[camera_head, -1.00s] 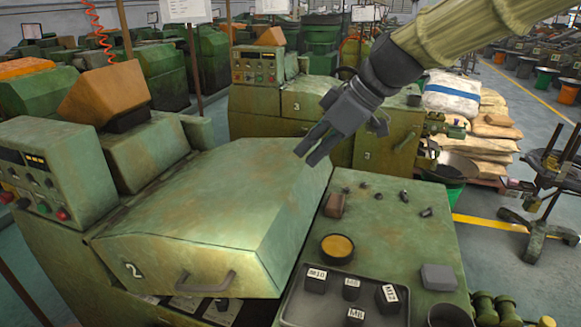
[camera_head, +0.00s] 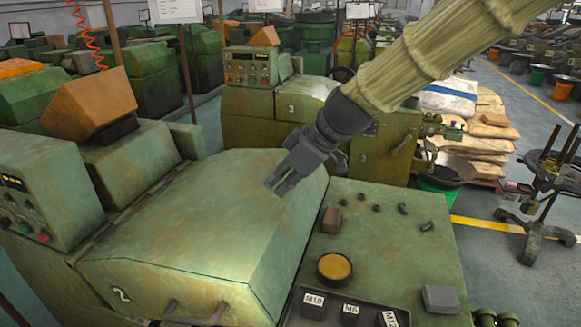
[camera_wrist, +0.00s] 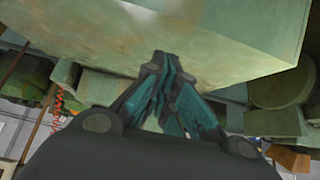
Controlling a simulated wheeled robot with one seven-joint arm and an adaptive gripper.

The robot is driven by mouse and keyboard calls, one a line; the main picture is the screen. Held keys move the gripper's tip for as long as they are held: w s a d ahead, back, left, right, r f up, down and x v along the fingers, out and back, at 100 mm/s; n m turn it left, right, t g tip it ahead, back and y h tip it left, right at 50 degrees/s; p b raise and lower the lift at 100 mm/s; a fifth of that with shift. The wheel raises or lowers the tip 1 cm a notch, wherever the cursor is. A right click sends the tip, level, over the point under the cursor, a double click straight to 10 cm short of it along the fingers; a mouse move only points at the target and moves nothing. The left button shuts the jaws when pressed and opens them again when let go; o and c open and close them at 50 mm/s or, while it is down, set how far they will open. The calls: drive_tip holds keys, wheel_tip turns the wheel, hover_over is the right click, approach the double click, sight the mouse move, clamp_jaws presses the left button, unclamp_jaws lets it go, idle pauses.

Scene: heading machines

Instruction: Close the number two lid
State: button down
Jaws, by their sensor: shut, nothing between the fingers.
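The number two lid (camera_head: 200,220) is a worn green, box-like cover marked 2 at its front left corner. Its handle (camera_head: 197,315) is on the front face, cut by the bottom edge of the head view. The gap under its front edge is mostly out of frame, so how far it stands open is hard to tell. My gripper (camera_head: 273,184) is shut and empty over the lid's right half. In the wrist view, the shut fingertips (camera_wrist: 165,62) are close to the lid's pale green surface (camera_wrist: 200,30); whether they touch is unclear.
The green side table (camera_head: 395,250) on the right holds a yellow-topped round dish (camera_head: 334,267), small metal parts and a tray of labelled blocks. A control box (camera_head: 45,190) stands left of the lid. Machine three (camera_head: 270,105) is behind.

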sight(281, 213)
wheel_tip(281, 213, down, 3)
drive_tip(key=shift+w+a+f+p, duration=0.1)
drive_tip(key=shift+p, duration=0.4)
drive_tip(key=shift+d+f, duration=0.2)
drive_tip(key=shift+f, duration=0.6)
